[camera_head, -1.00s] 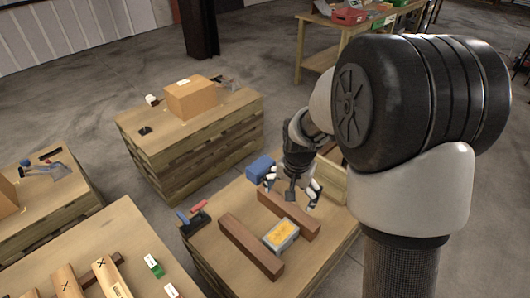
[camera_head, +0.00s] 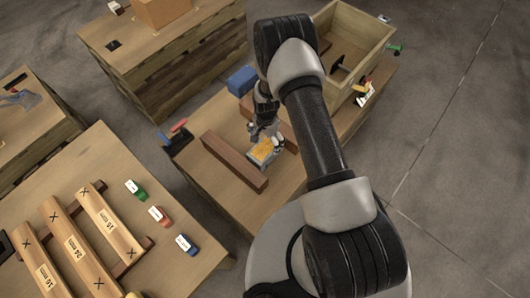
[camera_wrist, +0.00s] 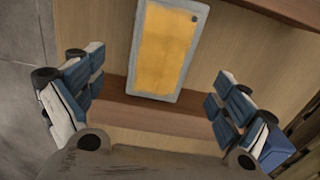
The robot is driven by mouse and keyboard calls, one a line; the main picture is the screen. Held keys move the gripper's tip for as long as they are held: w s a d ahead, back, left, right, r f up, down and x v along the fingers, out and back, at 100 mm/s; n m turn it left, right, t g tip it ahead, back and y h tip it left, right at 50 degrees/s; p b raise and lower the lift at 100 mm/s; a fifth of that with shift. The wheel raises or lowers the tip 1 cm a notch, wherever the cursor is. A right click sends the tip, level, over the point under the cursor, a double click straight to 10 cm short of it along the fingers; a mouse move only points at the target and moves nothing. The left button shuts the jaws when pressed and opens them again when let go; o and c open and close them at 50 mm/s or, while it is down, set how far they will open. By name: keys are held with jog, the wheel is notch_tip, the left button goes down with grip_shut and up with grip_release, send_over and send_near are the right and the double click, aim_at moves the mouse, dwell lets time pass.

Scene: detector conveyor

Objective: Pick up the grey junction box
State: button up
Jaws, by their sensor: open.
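I cannot tell the exact height gap.
One brown bar (camera_head: 234,161) lies left of the box; the other (camera_head: 287,131) is partly hidden by my arm. A blue box (camera_head: 241,80) is at the back. A wooden crate (camera_head: 352,50) stands at right. Red- and blue-handled tools (camera_head: 179,130) lie at the left edge.

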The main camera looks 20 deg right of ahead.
aim_at(266, 147)
notch_tip(266, 147, down, 6)
jog(key=shift+f+b, duration=0.2)
jog(key=shift+b, duration=0.55)
notch_tip(266, 147, down, 5)
jog(key=shift+a+f+b, duration=0.1)
jog(key=shift+a+b, duration=0.05)
jog(key=shift+b, duration=0.9)
jog(key=shift+c, duration=0.5)
jog(key=shift+w, duration=0.1)
jog(key=c, duration=2)
